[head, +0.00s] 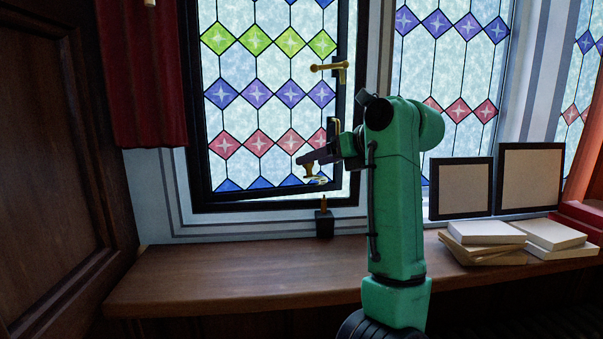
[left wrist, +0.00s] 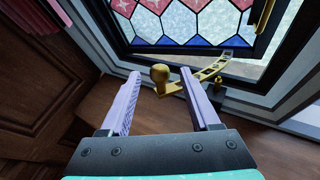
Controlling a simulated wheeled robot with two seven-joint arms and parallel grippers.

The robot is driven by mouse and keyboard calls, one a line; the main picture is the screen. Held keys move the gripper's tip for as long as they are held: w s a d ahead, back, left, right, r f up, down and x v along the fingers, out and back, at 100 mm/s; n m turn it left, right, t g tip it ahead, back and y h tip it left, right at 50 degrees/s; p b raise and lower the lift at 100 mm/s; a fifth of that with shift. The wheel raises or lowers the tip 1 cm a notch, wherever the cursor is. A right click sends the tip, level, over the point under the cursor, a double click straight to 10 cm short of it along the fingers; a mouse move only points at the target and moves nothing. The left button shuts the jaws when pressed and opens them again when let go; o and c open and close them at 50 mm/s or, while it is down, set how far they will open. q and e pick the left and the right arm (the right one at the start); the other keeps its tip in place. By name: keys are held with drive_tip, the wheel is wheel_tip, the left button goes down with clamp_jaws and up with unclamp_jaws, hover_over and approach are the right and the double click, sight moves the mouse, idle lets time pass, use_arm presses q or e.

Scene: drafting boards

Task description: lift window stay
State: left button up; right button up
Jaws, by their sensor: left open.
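The window stay is a brass bar with holes and a round knob at its end. In the left wrist view, the stay (left wrist: 212,70) runs from the lower part of the window frame to the knob (left wrist: 159,74). In the head view its knob (head: 309,172) shows just below my left gripper (head: 303,160), and the arm hides part of the bar. My left gripper is open, its pale fingers (left wrist: 159,75) on either side of the knob with a gap at each side. The right finger overlaps the bar in view; contact cannot be told. My right gripper is not in view.
The stained-glass window (head: 258,95) has a brass handle (head: 331,68). A dark block with a brass peg (head: 324,224) stands on the wooden sill (head: 215,270). Pale boards (head: 482,232) and two framed panels (head: 461,188) are at the right. A dark wooden panel (head: 50,150) is at the left.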

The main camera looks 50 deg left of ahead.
use_arm(q)
drive_tip(key=v, duration=0.8)
drive_tip(key=shift+b, duration=0.45)
drive_tip(key=shift+d, duration=0.15)
